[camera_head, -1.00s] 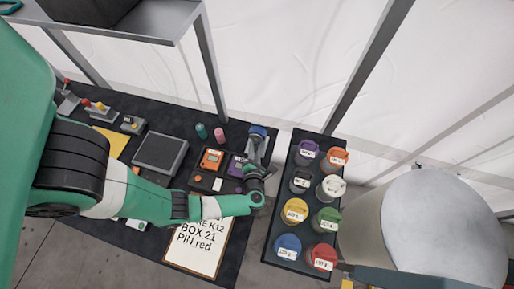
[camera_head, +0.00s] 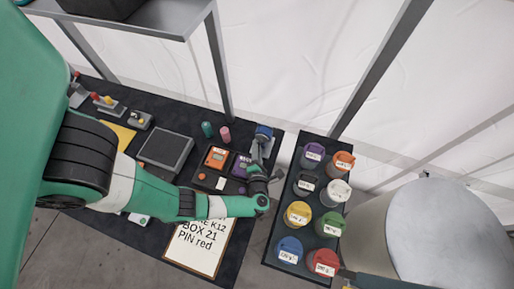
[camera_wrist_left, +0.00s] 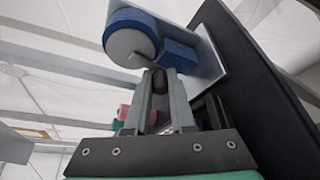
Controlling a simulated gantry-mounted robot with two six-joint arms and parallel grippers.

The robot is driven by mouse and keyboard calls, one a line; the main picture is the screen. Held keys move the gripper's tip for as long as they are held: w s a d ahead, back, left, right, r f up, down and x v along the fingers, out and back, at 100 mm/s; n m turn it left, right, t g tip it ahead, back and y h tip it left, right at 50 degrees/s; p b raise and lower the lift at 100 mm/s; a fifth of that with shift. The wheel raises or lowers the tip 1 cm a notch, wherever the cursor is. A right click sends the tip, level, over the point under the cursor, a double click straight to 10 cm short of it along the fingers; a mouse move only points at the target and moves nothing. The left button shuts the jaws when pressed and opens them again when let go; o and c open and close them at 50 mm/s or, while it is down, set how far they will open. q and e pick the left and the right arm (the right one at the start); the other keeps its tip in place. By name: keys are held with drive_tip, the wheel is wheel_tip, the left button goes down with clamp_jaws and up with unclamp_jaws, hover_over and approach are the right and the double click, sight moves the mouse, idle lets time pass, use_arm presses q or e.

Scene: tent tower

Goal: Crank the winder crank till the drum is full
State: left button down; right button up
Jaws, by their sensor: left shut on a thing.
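The winder (camera_head: 264,136) stands at the right end of the dark table, a blue drum on a pale grey bracket. In the left wrist view its blue drum (camera_wrist_left: 130,37) shows above my fingers, with a blue block beside it on the grey plate. My left gripper (camera_head: 258,172) is at the near side of the winder. In the left wrist view my left gripper (camera_wrist_left: 160,85) is shut on a small dark knob, which looks like the crank handle (camera_wrist_left: 160,80). The rest of the crank is hidden by the fingers. How full the drum is, I cannot tell. My right gripper is out of view.
An orange device (camera_head: 216,158) and a purple one stand left of the gripper. A green and a pink cylinder (camera_head: 225,133) stand behind them. A lettered board (camera_head: 203,250) lies below my forearm. A rack of lidded jars (camera_head: 298,213) stands close on the right.

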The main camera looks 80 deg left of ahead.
use_arm(q)
drive_tip(key=c, duration=0.8)
unclamp_jaws()
drive_tip(key=shift+o, duration=0.2)
drive_tip(key=shift+d, duration=0.1)
drive_tip(key=v, duration=1.1)
drive_tip(key=shift+d+r, duration=0.2)
